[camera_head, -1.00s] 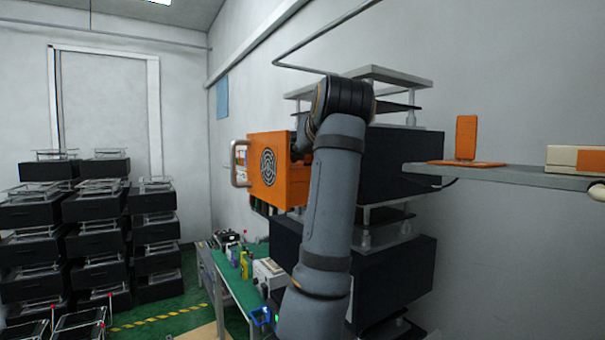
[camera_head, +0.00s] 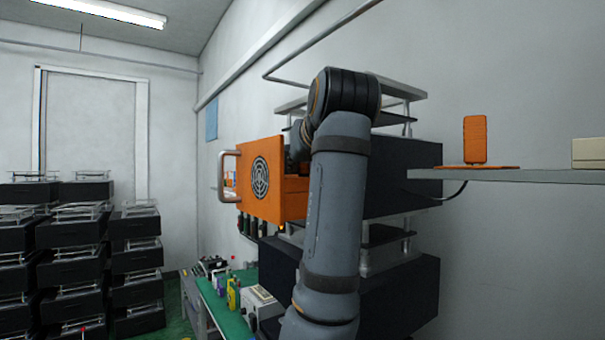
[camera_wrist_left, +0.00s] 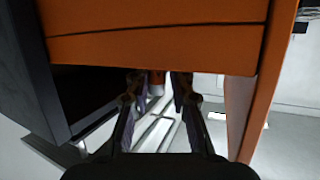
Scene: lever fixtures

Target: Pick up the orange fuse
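An orange drawer-like box (camera_head: 262,180) with a metal handle and a round black grille sticks out of a black rack unit. My left arm reaches up to it, and its gripper is mostly hidden behind the arm and box in the head view. In the left wrist view, my left gripper (camera_wrist_left: 155,84) has its two fingers apart, with the tips under the edge of the orange panel. My right gripper is not in view.
A grey shelf (camera_head: 550,176) at right bears an upright orange block (camera_head: 475,138) and a pale box (camera_head: 588,153). Stacked black units (camera_head: 137,258) stand at left. A green-topped workbench (camera_head: 222,310) with small items lies below the orange box.

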